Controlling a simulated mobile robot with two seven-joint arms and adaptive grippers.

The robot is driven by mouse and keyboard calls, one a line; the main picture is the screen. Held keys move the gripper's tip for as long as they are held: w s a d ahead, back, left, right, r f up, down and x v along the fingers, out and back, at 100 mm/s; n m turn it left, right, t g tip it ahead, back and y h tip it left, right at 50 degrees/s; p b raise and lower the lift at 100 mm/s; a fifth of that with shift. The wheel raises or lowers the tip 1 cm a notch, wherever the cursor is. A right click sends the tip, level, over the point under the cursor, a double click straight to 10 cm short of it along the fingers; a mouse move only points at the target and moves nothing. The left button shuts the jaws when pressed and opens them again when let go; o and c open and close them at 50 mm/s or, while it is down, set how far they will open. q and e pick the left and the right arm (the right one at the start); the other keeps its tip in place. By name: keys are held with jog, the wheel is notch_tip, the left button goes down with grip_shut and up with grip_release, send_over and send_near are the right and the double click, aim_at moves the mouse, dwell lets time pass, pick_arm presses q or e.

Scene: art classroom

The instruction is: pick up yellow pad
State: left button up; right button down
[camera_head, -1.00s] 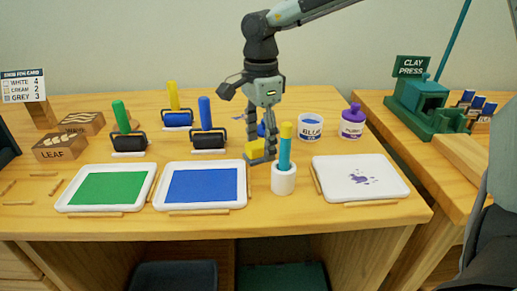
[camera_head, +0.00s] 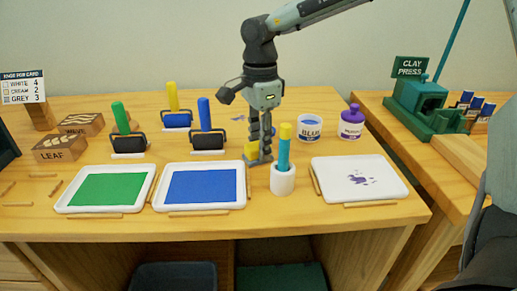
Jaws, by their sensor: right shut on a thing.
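The yellow pad (camera_head: 251,148) is a small yellow block at the middle of the table, partly hidden by my right gripper (camera_head: 261,156). My right gripper comes down from above with its fingers close together, shut on the yellow pad at table level. Just to its right stands a white cup (camera_head: 283,181) holding a teal stick with a yellow top (camera_head: 285,131). My left gripper is not in view.
A blue tray (camera_head: 243,196) and a green tray (camera_head: 150,176) lie in front and left. A white tray with purple marks (camera_head: 333,163) lies right. Rollers with black frames (camera_head: 209,140) stand behind. A blue tub (camera_head: 311,133) and a purple bottle (camera_head: 352,127) stand back right.

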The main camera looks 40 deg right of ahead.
notch_tip(320, 180, up, 18)
dwell(0.5)
jog(key=shift+s+f, duration=0.1)
